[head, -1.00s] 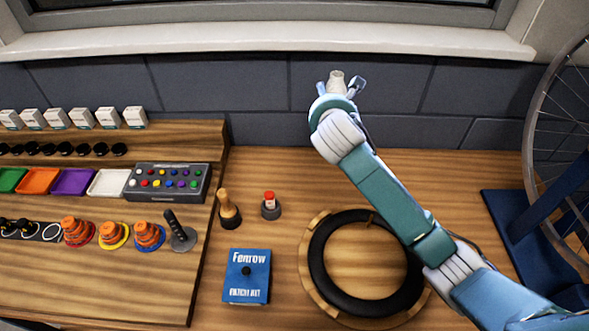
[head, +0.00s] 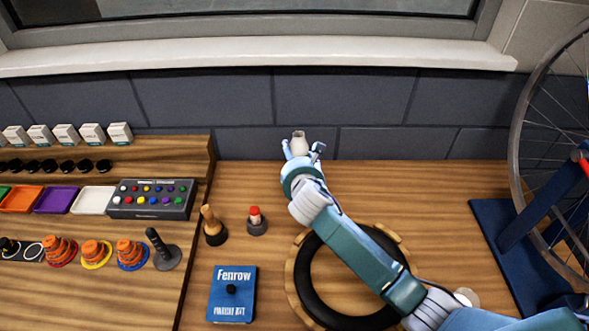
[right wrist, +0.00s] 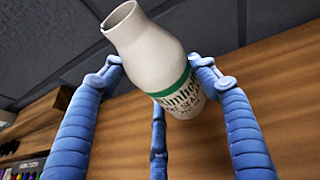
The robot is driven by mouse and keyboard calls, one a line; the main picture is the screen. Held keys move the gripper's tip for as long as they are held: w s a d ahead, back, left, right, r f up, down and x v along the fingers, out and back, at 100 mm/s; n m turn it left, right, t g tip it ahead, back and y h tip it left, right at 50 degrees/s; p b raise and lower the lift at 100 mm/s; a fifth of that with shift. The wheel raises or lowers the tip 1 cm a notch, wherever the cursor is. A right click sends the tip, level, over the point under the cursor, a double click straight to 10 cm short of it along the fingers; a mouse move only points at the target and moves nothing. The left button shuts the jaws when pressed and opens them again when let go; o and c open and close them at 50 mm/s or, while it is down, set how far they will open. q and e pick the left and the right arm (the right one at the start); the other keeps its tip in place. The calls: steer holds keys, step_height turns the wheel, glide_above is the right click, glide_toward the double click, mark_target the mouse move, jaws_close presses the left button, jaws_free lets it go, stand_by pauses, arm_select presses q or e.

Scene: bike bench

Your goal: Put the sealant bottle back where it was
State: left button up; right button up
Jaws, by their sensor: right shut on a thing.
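The sealant bottle (right wrist: 152,50) is white with a green band and dark lettering, and has an open neck with no cap showing. In the right wrist view it is tilted between the blue fingers of my right gripper (right wrist: 156,72), which is shut on it. In the head view the bottle (head: 299,140) shows only its upper part beyond my right gripper (head: 302,150), near the back edge of the bench (head: 450,185) by the dark wall. Its base is hidden by the gripper. I cannot tell its height above the bench. My left gripper is not in view.
A black tyre on a round wooden stand (head: 292,270) lies under my right arm. A blue Fenrow box (head: 232,295), a red-topped pot (head: 256,221) and a wooden-handled tool (head: 211,226) stand left of it. A wheel stand (head: 545,215) is at right. Back-middle bench is clear.

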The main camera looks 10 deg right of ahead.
steer(key=shift+f, duration=2.35)
steer(key=shift+f, duration=0.2)
steer(key=o, duration=1.3)
steer(key=shift+r, duration=0.1)
steer(key=shift+s+r, duration=0.15)
steer(key=v, duration=1.1)
steer(key=shift+s+b, duration=0.3)
steer(key=shift+s, duration=0.05)
